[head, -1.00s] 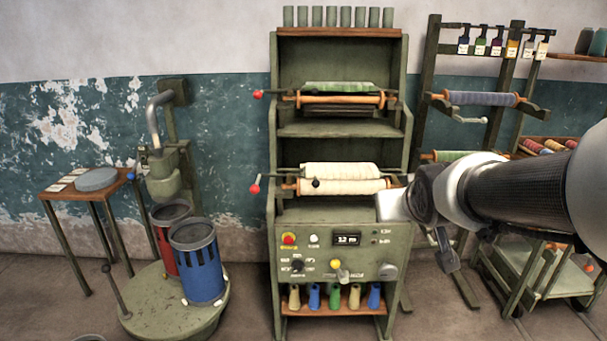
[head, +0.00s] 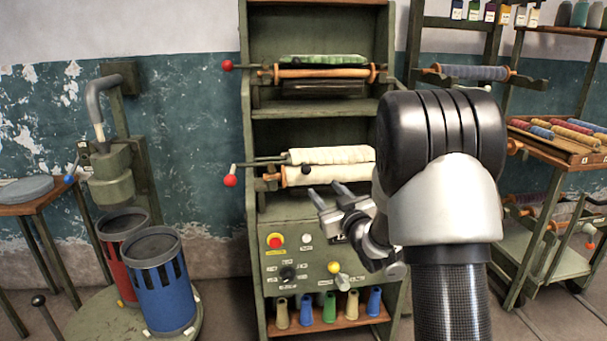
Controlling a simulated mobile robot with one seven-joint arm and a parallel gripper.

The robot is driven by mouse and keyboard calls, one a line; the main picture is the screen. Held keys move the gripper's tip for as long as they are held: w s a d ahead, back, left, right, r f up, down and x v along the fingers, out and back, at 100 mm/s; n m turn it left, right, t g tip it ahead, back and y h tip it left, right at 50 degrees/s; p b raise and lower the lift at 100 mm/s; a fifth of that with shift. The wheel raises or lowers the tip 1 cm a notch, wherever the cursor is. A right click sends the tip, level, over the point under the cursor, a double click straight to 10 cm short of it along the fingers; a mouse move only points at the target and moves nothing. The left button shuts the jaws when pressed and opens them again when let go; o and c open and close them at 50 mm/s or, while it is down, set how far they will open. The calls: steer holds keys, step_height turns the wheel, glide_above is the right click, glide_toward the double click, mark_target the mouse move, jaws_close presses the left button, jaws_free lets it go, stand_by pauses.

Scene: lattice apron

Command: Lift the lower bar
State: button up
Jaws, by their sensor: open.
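The green machine (head: 249,130) stands in the middle with two sets of rollers. The lower set has two cream-wrapped rollers (head: 333,155), one above the other. The lower bar of this set (head: 325,174) has an orange end at left and a small dark knob. Its right end is hidden behind my arm. A red ball handle (head: 231,181) sticks out at left. My gripper (head: 326,190) is open and empty. Its fingers point up in front of the machine, and in the picture they appear just below the lower bar. I cannot tell the depth gap.
The upper set has a green roll (head: 322,59) over an orange bar (head: 322,73). Below is a control panel (head: 279,262) and a shelf of colored cones. A blue bin (head: 160,285) and red bin stand left. A rack and a cart (head: 545,260) stand right.

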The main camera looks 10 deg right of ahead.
mark_target(308, 173)
steer(key=w+a, duration=0.1)
steer(key=w, duration=0.4)
steer(key=w+a+b, duration=0.1)
steer(key=w, duration=0.4)
steer(key=w+a, duration=0.1)
steer(key=w, duration=0.4)
steer(key=shift+b, duration=0.35)
jaws_close()
